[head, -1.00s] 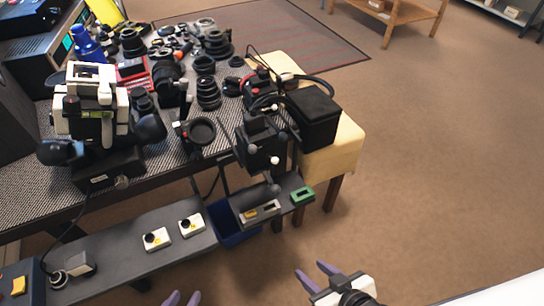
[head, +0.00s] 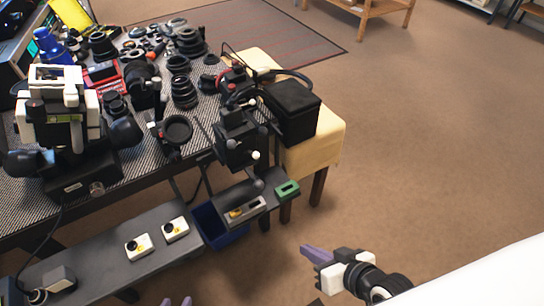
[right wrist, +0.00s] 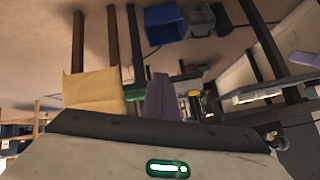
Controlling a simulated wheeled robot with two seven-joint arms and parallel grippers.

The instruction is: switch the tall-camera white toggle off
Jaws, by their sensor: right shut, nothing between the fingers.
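Two white boxes with black knobs and small yellow marks, the left one (head: 138,246) and the right one (head: 175,229), sit on the low dark shelf (head: 90,262). I cannot tell which of them, if either, is the tall-camera toggle. A tall white and black camera-like device (head: 68,118) stands on the bench above. My right gripper (head: 306,250) has its purple fingers shut and empty, over the floor to the right of the shelf. Its purple fingers also show in the right wrist view (right wrist: 162,98). My left gripper (head: 177,302) shows only two separate fingertips at the bottom edge.
The shelf's right end carries a grey block with a yellow part (head: 246,211) and a green block (head: 287,189). A blue bin (head: 222,232) stands below. Lenses crowd the textured bench (head: 150,172). A yellow-covered stool (head: 320,150) holds a black box (head: 292,110).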

